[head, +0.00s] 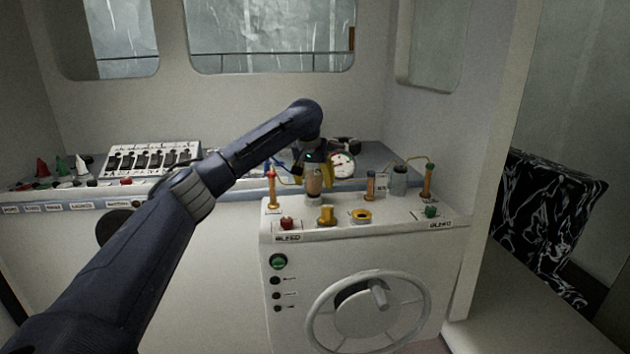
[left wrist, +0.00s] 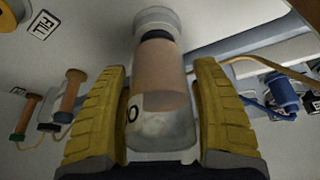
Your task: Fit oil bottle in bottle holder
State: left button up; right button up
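The oil bottle (head: 314,182), clear with a tan-orange filling, stands roughly upright at the back left of the white console top. In the left wrist view the bottle (left wrist: 162,75) lies between the two yellow fingers, with part of a dark letter on its white label. My left gripper (head: 314,168) is around it from above, and the fingers appear to press on both its sides. A pale round piece (left wrist: 157,18) shows at the bottle's far end, by a dark band. I cannot tell whether this is the holder or how far the bottle sits in it. My right gripper is not in view.
Orange posts (head: 272,188) (head: 427,182) with thin tubes, a clear jar (head: 399,181), a yellow-ringed opening (head: 360,215), a yellow fitting (head: 326,215) and a red knob (head: 287,223) crowd the console top. A gauge (head: 342,164) stands behind. A wheel (head: 366,312) is on the front.

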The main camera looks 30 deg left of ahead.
pick_arm(q)
jog(key=shift+o, duration=0.3)
jog(key=v, duration=1.2)
jog(key=shift+w+a, duration=0.1)
